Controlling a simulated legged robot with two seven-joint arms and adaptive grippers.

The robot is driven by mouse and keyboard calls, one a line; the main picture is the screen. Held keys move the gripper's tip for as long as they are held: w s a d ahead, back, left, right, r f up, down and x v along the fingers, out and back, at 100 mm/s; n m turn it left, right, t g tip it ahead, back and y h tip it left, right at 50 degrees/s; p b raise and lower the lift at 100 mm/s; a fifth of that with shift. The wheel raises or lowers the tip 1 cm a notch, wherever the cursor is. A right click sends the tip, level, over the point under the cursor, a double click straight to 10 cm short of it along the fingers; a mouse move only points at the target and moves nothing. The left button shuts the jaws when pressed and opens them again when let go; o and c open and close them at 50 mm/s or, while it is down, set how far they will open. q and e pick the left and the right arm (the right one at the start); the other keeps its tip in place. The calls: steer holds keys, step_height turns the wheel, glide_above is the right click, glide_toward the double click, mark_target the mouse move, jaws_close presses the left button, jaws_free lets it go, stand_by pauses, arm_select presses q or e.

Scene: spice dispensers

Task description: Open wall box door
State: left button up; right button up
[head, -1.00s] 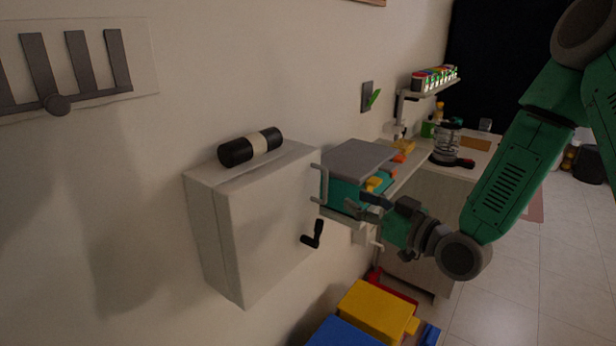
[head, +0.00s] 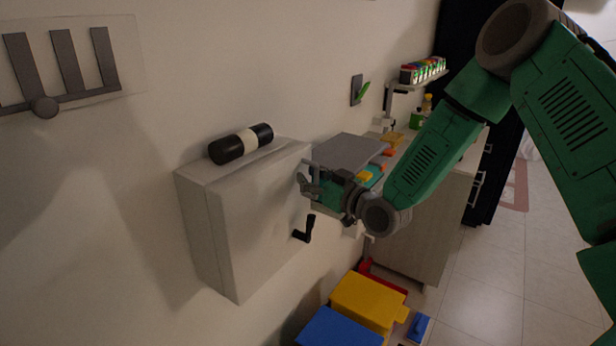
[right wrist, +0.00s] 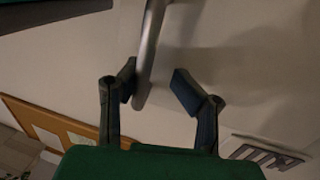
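The white wall box (head: 232,222) is fixed to the wall left of centre in the head view, and its visible faces look closed. A black crank-shaped handle (head: 304,230) sticks out at its right side. My right gripper (head: 307,186) is beside the box's right edge, above that handle. In the right wrist view its two fingers (right wrist: 154,82) are spread apart. A curved grey bar (right wrist: 150,50) runs down into the gap between them, close to the left finger; I cannot tell if they touch. My left gripper is not in view.
A black and white cylinder (head: 241,143) lies on the box. A grey-topped teal unit (head: 350,151) is just behind my right gripper. Yellow (head: 366,301) and blue (head: 336,329) bins stand below. A spice rack (head: 423,70) is farther back. The wall at left holds a hook rack (head: 60,72).

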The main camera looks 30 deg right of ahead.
steer(key=shift+s+d, duration=0.15)
steer(key=shift+d, duration=0.15)
steer(key=c, duration=0.5)
steer(key=shift+s+d+f, duration=0.1)
steer(key=shift+d, duration=0.35)
steer(key=shift+s+d+f, duration=0.1)
steer(key=shift+d, duration=0.3)
jaws_close()
steer(key=o, duration=0.5)
jaws_free()
steer(key=shift+d+f, duration=0.1)
steer(key=shift+d, duration=0.2)
steer(key=shift+w+a, duration=0.1)
steer(key=shift+a, duration=0.4)
steer(key=shift+s, duration=0.25)
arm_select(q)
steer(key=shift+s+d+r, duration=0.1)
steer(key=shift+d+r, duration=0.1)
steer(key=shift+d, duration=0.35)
arm_select(e)
steer(key=s+d, duration=0.2)
steer(key=s, duration=0.9)
steer(key=shift+d, duration=0.15)
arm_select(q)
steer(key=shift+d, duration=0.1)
arm_select(e)
steer(key=shift+d, duration=0.15)
